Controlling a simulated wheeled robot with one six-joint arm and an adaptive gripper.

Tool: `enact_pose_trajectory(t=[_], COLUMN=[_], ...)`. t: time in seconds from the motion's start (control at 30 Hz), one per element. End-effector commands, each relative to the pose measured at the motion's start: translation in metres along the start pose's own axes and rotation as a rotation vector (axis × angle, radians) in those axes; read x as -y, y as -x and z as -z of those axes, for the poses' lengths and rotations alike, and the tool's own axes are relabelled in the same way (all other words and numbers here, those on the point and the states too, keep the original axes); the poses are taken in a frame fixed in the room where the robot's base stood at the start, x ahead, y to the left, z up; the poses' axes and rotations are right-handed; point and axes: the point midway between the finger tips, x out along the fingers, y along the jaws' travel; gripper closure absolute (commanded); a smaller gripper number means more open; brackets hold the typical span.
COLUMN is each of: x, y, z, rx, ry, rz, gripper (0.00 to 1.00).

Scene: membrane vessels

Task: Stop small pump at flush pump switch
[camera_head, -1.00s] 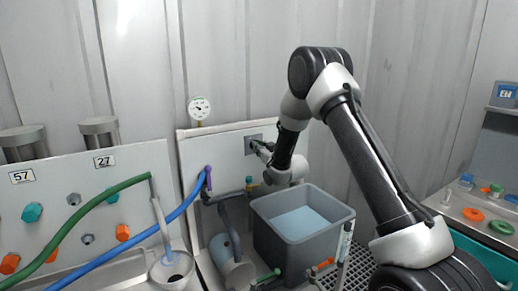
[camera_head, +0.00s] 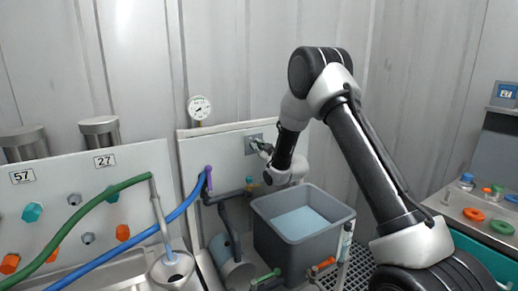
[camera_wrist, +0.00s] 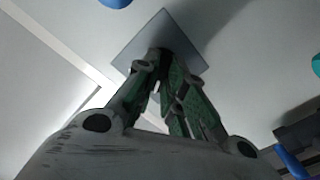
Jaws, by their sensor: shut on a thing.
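The flush pump switch has a square grey plate (camera_head: 250,150) on the upright white panel, above and left of the grey tank. The plate also shows in the wrist view (camera_wrist: 130,50), behind my fingertips. My gripper (camera_head: 259,142) reaches the plate from the right. In the wrist view my gripper's (camera_wrist: 163,62) green-padded fingers come together in front of the plate, shut on the switch knob. The knob is mostly hidden between the fingertips, so its position cannot be read.
A grey tank (camera_head: 264,240) of bluish water stands below my wrist. A pressure gauge (camera_head: 199,108) sits at the panel's top edge. A blue hose (camera_head: 120,250) and a green hose (camera_head: 70,225) run at the left. Orange rings (camera_head: 473,214) lie on the right bench.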

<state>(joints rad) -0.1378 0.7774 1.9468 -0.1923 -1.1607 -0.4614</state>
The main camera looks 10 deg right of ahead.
Motion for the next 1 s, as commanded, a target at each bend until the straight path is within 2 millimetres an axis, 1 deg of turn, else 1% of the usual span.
enact_pose_trajectory(t=[0.17, 0.2, 0.27, 0.3, 0.57, 0.67, 0.77, 1.0], x=[0.001, 0.001, 0.001, 0.0, 0.0, 0.0, 0.0, 0.0], y=[0.0, 0.0, 0.0, 0.0, 0.0, 0.005, 0.018, 0.072], z=[0.0, 0.0, 0.0, 0.0, 0.0, 0.0, -0.001, 0.0], rx=[0.001, 0.001, 0.001, 0.001, 0.0, 0.001, 0.003, 0.003], ry=[0.001, 0.001, 0.001, 0.0, 0.0, 0.0, -0.001, 0.0], rz=[0.001, 0.001, 0.001, 0.001, 0.001, 0.0, 0.001, 0.001], gripper=[1.0, 0.81, 0.7, 0.67, 0.67, 0.67, 0.67, 0.67])
